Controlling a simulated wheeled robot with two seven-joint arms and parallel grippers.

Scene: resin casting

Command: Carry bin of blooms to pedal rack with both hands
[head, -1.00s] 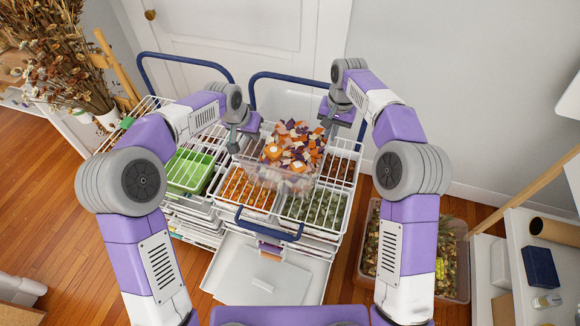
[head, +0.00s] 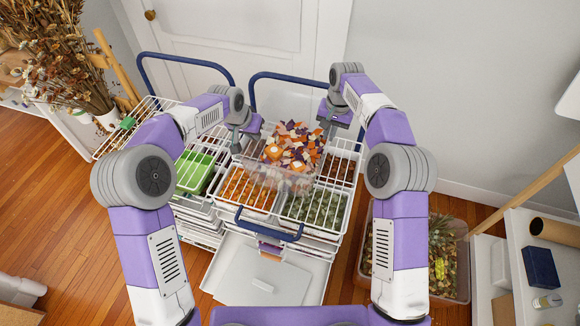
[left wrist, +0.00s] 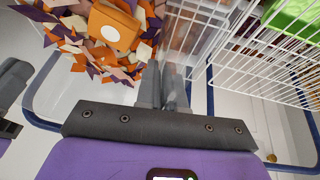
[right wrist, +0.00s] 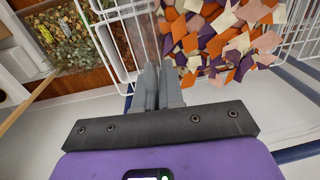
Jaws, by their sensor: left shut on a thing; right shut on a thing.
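A clear bin of blooms (head: 290,146), full of orange, purple and cream pieces, is held above the wire rack (head: 322,208). Its blooms also show in the left wrist view (left wrist: 110,40) and the right wrist view (right wrist: 220,40). My left gripper (head: 246,137) is shut on the bin's left side. My right gripper (head: 325,118) is shut on its right side. In both wrist views the fingers are closed together at the bin's rim. The clear walls make the bin's underside hard to see, so I cannot tell whether it touches the rack.
A clear tub of dried plants (head: 450,262) stands on the floor at right. A white shelf (head: 520,290) is beside it.

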